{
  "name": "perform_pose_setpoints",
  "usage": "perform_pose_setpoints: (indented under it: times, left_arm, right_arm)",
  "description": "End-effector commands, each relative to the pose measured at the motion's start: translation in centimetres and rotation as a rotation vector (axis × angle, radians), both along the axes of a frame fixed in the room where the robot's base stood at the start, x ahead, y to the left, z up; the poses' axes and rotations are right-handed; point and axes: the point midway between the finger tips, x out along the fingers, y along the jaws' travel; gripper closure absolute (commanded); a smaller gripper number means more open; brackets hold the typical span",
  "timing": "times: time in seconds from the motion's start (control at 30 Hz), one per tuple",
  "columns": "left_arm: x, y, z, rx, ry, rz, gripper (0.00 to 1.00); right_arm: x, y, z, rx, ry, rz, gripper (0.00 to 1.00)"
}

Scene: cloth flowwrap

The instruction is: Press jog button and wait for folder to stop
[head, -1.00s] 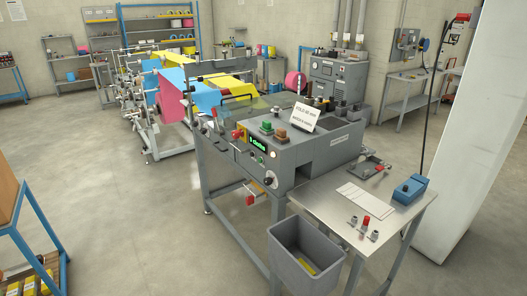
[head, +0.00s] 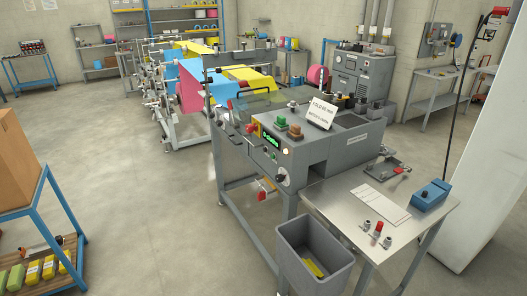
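The grey folder machine (head: 325,155) stands right of the middle in the head view. A green button (head: 280,122) and an orange-brown button (head: 295,131) sit on its top, beside a tilted white sign (head: 320,113). Its front panel has a lit green display (head: 271,139), a small pale lamp or button (head: 285,151) and a dark round knob (head: 283,178). I cannot read which control is the jog button. Blue cloth (head: 225,85), yellow cloth (head: 252,76) and pink cloth (head: 190,97) run on the rollers behind. Neither of my grippers is in view.
A grey bin (head: 337,246) with something yellow inside stands before the machine. A blue-framed rack (head: 62,196) is at left. Open floor lies between rack and machine.

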Motion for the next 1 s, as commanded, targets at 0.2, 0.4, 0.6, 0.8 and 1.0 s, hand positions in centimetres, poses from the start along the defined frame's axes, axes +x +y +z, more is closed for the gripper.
perform_pose_setpoints:
  times: [0.2, 0.4, 0.6, 0.8, 1.0]
  left_arm:
    - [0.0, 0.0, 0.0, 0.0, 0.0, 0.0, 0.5]
    - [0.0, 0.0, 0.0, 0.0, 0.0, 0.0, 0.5]
    - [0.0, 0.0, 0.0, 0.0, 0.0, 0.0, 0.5]
    - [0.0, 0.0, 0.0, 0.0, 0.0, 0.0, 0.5]
    - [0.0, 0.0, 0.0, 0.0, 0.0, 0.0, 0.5]
  right_arm:
    - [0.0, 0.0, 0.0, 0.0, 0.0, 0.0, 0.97]
    - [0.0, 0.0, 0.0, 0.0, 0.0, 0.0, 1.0]
    - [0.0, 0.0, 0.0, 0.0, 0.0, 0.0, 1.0]
    - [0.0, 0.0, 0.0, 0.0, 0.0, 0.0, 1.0]
    - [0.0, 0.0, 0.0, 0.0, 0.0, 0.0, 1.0]
